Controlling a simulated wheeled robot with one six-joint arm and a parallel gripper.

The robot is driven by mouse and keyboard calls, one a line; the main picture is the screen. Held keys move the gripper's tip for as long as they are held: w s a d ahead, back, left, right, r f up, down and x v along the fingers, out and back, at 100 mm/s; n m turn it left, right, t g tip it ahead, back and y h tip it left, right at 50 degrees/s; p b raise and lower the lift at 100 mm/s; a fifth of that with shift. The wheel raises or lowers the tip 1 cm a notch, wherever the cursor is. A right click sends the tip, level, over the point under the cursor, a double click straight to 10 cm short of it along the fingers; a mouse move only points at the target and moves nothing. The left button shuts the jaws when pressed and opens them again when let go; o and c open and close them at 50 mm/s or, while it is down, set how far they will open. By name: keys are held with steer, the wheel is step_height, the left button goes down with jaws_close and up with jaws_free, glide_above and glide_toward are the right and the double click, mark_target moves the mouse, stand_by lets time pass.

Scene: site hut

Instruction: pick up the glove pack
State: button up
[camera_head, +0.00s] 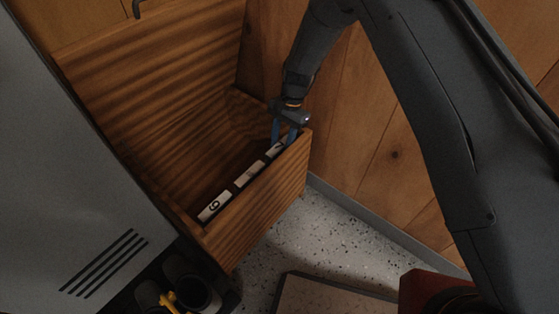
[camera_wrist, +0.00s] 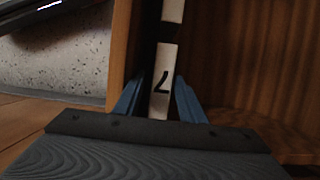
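Several white pieces with black marks stand in a row inside a wooden bin, along its near wall. One marked like a 6 or 9 (camera_head: 214,207) is at the near left end, one is in the middle (camera_head: 249,174), and one is at the far right end (camera_head: 275,150). I cannot tell by a name which is the glove pack. My gripper (camera_head: 283,142) points down into the far right corner of the bin. In the wrist view its blue fingers stand apart on either side of a white piece (camera_wrist: 162,85) with a mark like a 7 or L. A firm grip does not show.
The wooden bin (camera_head: 258,213) has a tall back panel and close walls around the row. A grey cabinet (camera_head: 70,170) stands at left, and a wood-panelled wall (camera_head: 350,110) behind. Black cups (camera_head: 197,293) and a yellow item (camera_head: 168,301) sit below the bin.

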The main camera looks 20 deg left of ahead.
steer(key=shift+b+x, duration=0.45)
steer(key=shift+x, duration=2.2)
steer(key=shift+w+a+f, duration=0.1)
steer(key=shift+a, duration=0.1)
steer(key=c, duration=0.9)
steer(key=shift+o, duration=0.2)
step_height(320, 180, up, 28)
steer(key=p, duration=0.4)
